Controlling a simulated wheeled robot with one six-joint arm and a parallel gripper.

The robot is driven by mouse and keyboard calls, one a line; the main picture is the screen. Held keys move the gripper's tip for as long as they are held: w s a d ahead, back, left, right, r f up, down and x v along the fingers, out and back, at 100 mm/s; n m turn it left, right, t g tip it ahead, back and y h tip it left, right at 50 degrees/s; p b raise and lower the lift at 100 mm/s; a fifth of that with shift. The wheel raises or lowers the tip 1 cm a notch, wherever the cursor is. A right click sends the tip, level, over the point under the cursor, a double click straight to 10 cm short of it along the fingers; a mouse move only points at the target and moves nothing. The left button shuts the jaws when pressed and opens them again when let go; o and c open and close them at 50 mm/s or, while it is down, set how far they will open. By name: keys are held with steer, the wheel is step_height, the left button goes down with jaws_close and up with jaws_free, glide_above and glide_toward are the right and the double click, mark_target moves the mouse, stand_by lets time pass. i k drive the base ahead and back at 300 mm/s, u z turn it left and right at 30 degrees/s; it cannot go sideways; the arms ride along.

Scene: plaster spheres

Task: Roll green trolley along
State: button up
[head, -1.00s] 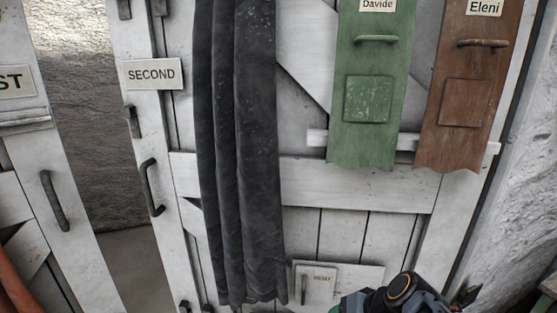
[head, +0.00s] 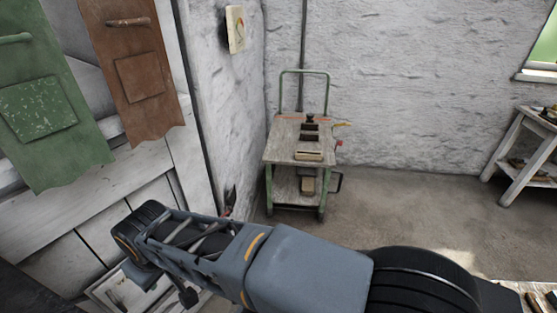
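The green trolley (head: 268,186) stands in the corner, past my arm in the head view. It has a green tubular push handle at the back, a worn wooden top and a lower shelf. Dark blocks and a pale flat piece lie on its top, and a small item is on the shelf. The lower front of the trolley is near my arm in the picture, but they look apart. My arm reaches across the lower part of the view toward the left. I cannot make out the gripper's fingers clearly.
A white plank door (head: 92,205) with a green apron (head: 75,140) and a brown apron (head: 160,110) is at left. A pale plaque (head: 235,30) hangs on the rough white wall. A wooden table (head: 508,150) stands at far right. The floor (head: 400,205) right of the trolley is clear.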

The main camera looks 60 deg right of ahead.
mark_target(289, 147)
steer(key=z, duration=2.7)
steer(key=i, duration=0.6)
steer(key=z, duration=0.75)
steer(key=i, duration=0.9)
steer(key=u, duration=0.6)
steer(key=i, duration=0.7)
steer(key=u, duration=0.55)
